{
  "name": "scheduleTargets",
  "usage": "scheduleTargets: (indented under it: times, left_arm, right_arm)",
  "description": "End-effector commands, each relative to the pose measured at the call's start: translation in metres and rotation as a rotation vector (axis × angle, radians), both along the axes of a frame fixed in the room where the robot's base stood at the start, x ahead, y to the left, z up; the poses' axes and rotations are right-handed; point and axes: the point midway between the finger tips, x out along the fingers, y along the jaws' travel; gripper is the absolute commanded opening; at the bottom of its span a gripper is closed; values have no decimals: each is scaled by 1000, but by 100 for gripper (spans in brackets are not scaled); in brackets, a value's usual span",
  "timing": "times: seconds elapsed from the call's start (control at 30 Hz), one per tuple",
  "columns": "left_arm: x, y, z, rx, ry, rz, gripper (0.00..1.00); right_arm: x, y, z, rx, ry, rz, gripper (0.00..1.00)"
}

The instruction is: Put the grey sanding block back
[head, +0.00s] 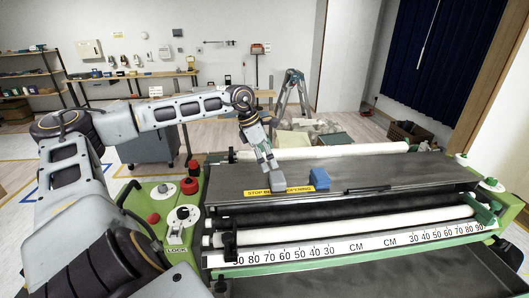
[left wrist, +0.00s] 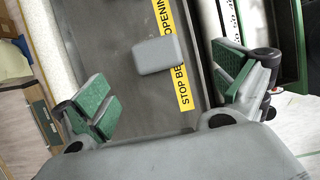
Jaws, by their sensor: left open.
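The grey sanding block (head: 279,179) lies on the dark grey top of the green machine, over part of the yellow warning label (head: 300,189). In the left wrist view the block (left wrist: 158,55) is a plain rounded grey piece, ahead of the fingers and between their lines. My left gripper (head: 265,170) reaches down close to the block. Its green-padded fingers (left wrist: 165,88) are spread wide with nothing between the pads. My right gripper does not show in either view.
A blue block (head: 319,179) lies on the machine top (head: 370,170), to the right of the grey block. White rollers (head: 340,152) run behind and in front of the top. Red and black controls (head: 189,185) stand at the left. A workbench (head: 150,75) is at the back.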

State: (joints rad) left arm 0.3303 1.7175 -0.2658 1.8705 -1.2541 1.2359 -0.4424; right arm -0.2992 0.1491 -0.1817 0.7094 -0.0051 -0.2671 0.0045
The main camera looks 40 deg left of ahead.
Motion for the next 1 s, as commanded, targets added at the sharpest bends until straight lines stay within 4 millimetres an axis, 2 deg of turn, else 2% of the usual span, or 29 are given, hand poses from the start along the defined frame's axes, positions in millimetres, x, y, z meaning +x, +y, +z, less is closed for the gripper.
scheduleTargets:
  times: [0.1, 0.3, 0.73, 1.0]
  left_arm:
    - [-4, 4, 12, 2, -2, 1, 97]
    - [-7, 6, 23, 0, 0, 1, 97]
    - [-8, 6, 26, 0, 0, 1, 97]
    - [-8, 6, 26, 0, 0, 0, 97]
  right_arm:
    - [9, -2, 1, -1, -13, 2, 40]
    - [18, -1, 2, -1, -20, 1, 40]
    - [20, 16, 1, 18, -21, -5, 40]
    - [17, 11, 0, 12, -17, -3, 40]
